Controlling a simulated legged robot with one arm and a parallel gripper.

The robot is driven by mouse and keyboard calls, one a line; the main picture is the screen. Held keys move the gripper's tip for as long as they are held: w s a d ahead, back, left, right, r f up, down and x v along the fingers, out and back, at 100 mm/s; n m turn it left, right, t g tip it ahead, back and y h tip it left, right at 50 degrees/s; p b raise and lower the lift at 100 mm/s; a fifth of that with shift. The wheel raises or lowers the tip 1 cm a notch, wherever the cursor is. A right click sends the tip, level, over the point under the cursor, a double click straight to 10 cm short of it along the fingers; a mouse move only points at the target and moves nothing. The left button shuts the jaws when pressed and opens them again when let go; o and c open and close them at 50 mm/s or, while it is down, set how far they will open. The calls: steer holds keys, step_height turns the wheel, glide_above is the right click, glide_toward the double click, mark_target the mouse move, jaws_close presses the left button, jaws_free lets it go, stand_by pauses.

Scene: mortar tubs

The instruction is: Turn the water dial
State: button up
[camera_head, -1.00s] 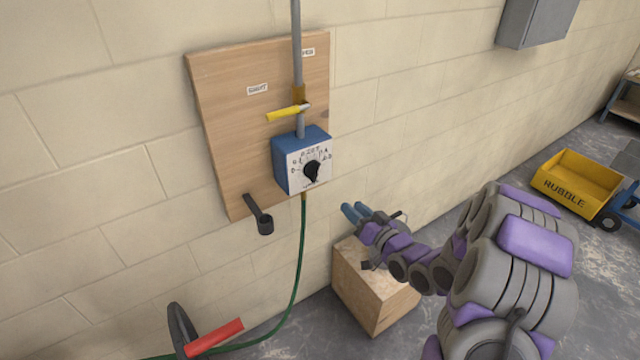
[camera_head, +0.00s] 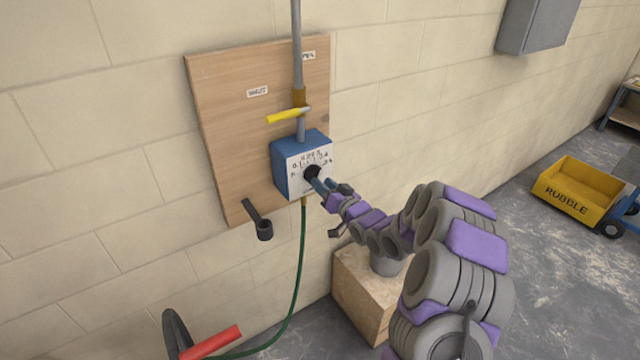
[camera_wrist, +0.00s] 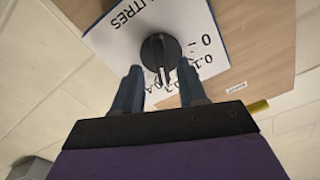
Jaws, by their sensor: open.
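The water dial is a black round knob (camera_wrist: 160,52) on a white scale plate (camera_wrist: 210,28) marked "LITRES" with numbers. It sits on the front of a blue box (camera_head: 287,168) on a wooden wall board (camera_head: 225,130). My gripper (camera_head: 316,180) is at the front of the knob in the head view and partly covers it. In the wrist view my gripper (camera_wrist: 160,85) has its two blue fingers apart, one on each side below the knob, with the knob's pointer between the tips. The fingers do not visibly touch the knob.
A yellow lever (camera_head: 284,115) is on the pipe above the box. A green hose (camera_head: 300,260) hangs below it. A black hook (camera_head: 258,220) is at lower left, a wooden block (camera_head: 360,290) under my arm, and a yellow rubble cart (camera_head: 578,188) at right.

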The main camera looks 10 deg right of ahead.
mark_target(314, 170)
steer(key=shift+x, duration=1.3)
jaws_close()
